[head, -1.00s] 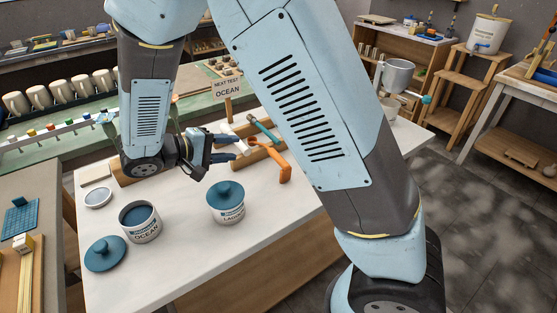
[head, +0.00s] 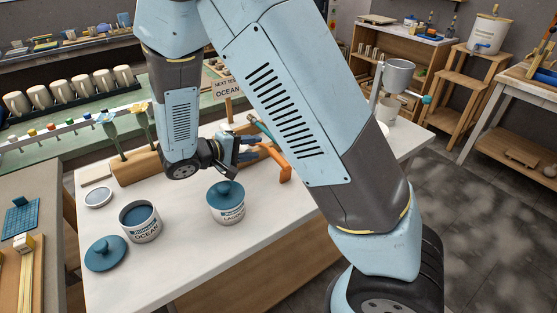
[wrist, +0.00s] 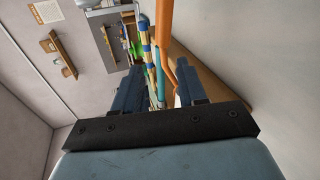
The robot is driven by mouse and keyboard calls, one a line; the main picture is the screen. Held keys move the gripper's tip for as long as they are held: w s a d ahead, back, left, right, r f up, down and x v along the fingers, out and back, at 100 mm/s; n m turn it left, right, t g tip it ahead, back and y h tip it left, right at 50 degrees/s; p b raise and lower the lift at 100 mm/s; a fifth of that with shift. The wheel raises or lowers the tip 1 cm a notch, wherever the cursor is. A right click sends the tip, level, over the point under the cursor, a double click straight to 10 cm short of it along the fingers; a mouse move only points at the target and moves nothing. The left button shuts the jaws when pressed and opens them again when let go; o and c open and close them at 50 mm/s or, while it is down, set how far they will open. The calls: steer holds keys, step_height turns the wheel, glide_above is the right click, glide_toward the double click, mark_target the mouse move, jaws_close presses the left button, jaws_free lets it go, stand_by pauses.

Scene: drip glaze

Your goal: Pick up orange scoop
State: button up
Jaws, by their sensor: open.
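The orange scoop (head: 285,172) leans on a wooden rest on the white table. My gripper (head: 254,147) is open, low over the table, just left of the scoop. In the wrist view, the orange scoop (wrist: 166,35) runs down from the top edge, ahead of and between the two fingers of my gripper (wrist: 158,75). I cannot tell whether a finger touches it.
A teal-handled tool (head: 262,128) lies beside the scoop. A lidded white jar (head: 227,211), an open jar marked OCEAN (head: 141,229) and a loose blue lid (head: 106,253) stand nearer the front. A wooden rack (head: 130,168) holds upright tools at left. The front right tabletop is clear.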

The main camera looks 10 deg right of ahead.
steer(key=shift+f+x, duration=0.1)
steer(key=shift+x, duration=1.05)
steer(key=shift+f+x, duration=0.15)
steer(key=shift+x, duration=1.05)
steer(key=shift+w+a, duration=0.1)
steer(key=shift+a, duration=0.1)
jaws_close()
